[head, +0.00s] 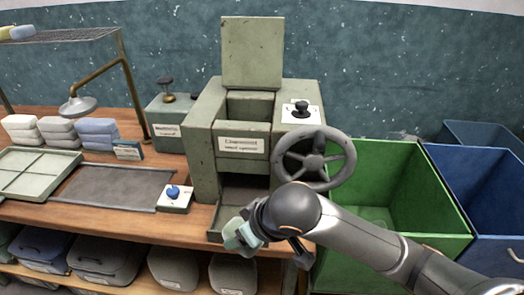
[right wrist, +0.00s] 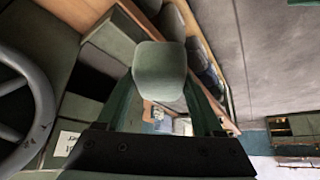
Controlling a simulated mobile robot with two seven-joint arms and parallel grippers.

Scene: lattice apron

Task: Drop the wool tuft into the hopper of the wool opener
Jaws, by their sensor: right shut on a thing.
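The wool opener (head: 200,145) is a grey-green machine on the bench with its lid (head: 252,52) raised. Its hopper (head: 250,106) is open at the top behind the labelled front panel. My right gripper (head: 243,232) is low in front of the machine, at the bench's front edge, below the hopper. It is shut on a pale grey-green, rounded block, which I take for the wool tuft (right wrist: 160,70); the block sits between the fingertips in the right wrist view. My left gripper is not in view.
A handwheel (head: 314,158) sticks out at the machine's front right, close above my right arm. A green bin (head: 440,215) and a blue bin (head: 480,180) stand to the right. Trays (head: 115,187), folded stacks (head: 58,131) and a lamp (head: 78,106) are on the left.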

